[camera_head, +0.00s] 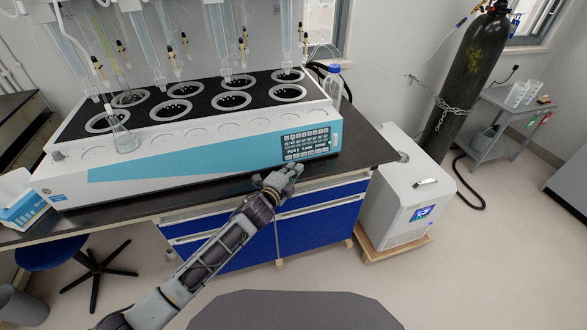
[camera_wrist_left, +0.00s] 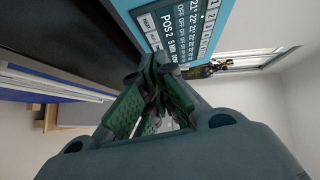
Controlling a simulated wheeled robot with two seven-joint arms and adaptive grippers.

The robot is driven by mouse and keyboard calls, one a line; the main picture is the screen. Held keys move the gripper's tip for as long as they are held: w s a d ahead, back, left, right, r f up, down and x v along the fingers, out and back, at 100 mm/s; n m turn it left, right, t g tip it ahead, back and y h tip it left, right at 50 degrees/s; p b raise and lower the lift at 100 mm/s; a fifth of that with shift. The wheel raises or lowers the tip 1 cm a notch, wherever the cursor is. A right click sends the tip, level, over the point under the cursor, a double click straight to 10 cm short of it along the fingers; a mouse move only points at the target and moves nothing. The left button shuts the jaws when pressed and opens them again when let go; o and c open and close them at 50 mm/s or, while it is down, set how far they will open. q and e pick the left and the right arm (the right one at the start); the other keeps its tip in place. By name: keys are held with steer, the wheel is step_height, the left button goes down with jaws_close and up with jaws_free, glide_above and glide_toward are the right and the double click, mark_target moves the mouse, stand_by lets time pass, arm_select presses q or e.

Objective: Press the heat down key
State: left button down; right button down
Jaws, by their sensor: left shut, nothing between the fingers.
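The multi distiller (camera_head: 150,178) is a long white and blue machine on a dark bench. Its control panel (camera_head: 309,143), with a dark display and rows of keys, is at its right front. My left gripper (camera_head: 294,170) is shut and empty, just in front of and below the panel. In the left wrist view the shut green fingers (camera_wrist_left: 158,70) point toward the panel (camera_wrist_left: 180,28), which appears sideways with a "POS 2" readout. The heat down key cannot be made out among the small keys. Contact with the panel cannot be confirmed. My right gripper is not in view.
A glass flask (camera_head: 122,138) stands on the distiller's left front, and a blue-capped bottle (camera_head: 333,88) behind its right end. A white chiller unit (camera_head: 400,195) stands right of the bench. Blue drawers (camera_head: 318,228) are below. A gas cylinder (camera_head: 470,75) stands at the back right.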

arm_select(q)
steer(key=v, duration=0.9)
steer(key=shift+s+a, duration=0.2)
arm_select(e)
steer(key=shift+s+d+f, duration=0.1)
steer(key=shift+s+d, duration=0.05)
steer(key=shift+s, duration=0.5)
arm_select(q)
steer(key=shift+a+f, duration=0.1)
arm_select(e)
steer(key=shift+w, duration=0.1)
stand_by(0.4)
